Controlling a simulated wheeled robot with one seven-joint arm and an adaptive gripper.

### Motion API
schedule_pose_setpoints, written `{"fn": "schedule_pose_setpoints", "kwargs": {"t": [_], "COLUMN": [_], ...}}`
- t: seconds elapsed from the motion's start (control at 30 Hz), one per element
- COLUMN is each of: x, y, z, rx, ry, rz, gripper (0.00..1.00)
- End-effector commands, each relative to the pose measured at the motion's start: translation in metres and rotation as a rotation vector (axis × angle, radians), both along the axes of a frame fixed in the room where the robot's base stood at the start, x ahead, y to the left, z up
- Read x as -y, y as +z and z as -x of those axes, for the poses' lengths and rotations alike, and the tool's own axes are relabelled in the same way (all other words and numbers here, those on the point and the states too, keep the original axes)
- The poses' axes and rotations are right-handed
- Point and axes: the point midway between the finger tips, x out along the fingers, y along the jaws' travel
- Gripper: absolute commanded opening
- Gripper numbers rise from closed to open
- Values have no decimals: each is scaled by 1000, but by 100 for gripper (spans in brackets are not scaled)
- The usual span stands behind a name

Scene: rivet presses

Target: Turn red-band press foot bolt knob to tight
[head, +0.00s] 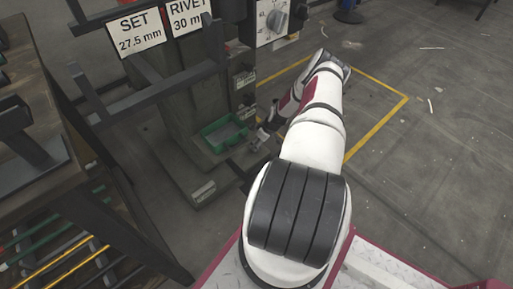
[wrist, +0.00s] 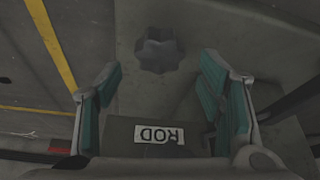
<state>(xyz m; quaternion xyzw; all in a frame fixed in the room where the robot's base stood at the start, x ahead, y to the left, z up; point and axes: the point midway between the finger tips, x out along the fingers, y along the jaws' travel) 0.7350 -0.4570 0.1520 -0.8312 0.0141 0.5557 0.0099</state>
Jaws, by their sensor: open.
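A dark, lobed knob (wrist: 160,49) stands on a grey surface in the wrist view, near the upper middle. My gripper (wrist: 160,78) is open, with a teal-padded finger on each side. The knob lies between the lines of the fingertips and appears apart from both pads. Its pointing direction is not clear. In the head view my gripper (head: 262,138) is low beside the press (head: 175,125), near its foot.
An upside-down ROD label (wrist: 160,133) lies below the knob in the wrist view. A green tray (head: 206,148) sits on the press foot, close to my gripper. A dark rack (head: 50,140) stands at left. Open floor with a yellow line (head: 385,125) lies right.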

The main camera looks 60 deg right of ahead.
Motion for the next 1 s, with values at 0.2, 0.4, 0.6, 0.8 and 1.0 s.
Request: {"fn": "schedule_pose_setpoints", "kwargs": {"t": [0.2,0.4,0.6,0.8,1.0], "x": [1,1,1,1,0], "y": [-28,-35,-35,-35,-35], "z": [-12,-15,-15,-15,-15], "rx": [1,0,0,0,0], "ry": [1,1,1,1,-6], "rz": [1,1,1,1,1], "gripper": [62,62,62,26,14]}}
